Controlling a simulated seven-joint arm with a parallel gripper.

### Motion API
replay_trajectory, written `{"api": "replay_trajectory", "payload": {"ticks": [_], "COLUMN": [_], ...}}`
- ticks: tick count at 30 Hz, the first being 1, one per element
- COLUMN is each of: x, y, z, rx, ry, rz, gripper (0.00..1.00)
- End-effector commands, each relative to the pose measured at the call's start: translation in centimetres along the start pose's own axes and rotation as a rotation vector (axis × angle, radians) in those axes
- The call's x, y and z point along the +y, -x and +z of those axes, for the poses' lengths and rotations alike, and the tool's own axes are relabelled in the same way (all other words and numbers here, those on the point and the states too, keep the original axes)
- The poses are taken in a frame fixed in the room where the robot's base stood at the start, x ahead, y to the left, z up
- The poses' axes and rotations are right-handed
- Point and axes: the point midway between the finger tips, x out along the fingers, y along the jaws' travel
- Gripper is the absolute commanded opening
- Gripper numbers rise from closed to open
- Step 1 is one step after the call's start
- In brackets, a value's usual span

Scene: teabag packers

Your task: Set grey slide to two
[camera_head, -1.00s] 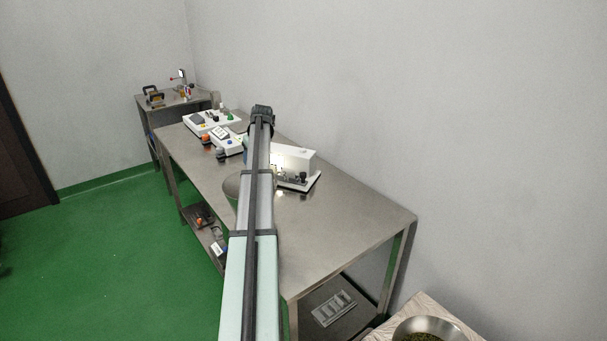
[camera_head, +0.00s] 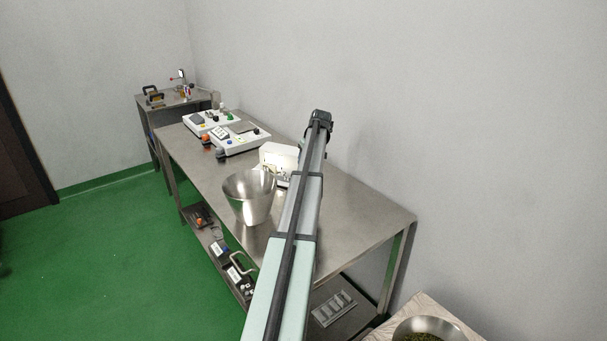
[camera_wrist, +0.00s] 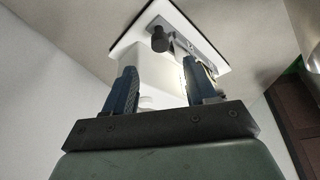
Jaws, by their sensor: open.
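A white machine (camera_head: 279,153) stands on the steel table, partly hidden behind my arm in the head view. It also shows in the wrist view (camera_wrist: 160,72), tilted in the picture, on a white base with a dark edge. A grey strip (camera_wrist: 199,44) with small marks runs along the base, and a black knob (camera_wrist: 158,40) stands by it. I cannot tell for sure if this strip is the grey slide, nor read its marks. My gripper (camera_wrist: 160,85) is open, its two blue fingers apart and nothing visibly held; the machine shows beyond and between them.
A steel bucket (camera_head: 249,196) stands on the table (camera_head: 350,215) left of my arm. White devices with coloured knobs (camera_head: 236,139) stand farther back. The table's near right part is clear. A wall (camera_head: 450,100) runs along the right, and a bowl (camera_head: 428,330) stands at the bottom right.

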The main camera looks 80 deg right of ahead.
Motion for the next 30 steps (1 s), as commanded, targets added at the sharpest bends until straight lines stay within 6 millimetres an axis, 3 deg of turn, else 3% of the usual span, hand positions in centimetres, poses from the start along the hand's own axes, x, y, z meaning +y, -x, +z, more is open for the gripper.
{"api": "replay_trajectory", "payload": {"ticks": [9, 15, 30], "x": [0.0, -0.1, -0.1], "y": [-5.7, -8.0, -9.2], "z": [-0.1, -0.1, 0.0], "rx": [-0.001, -0.001, 0.0], "ry": [0.001, 0.0, 0.0], "rz": [-0.001, -0.001, 0.0], "gripper": [0.56, 0.56, 0.56]}}
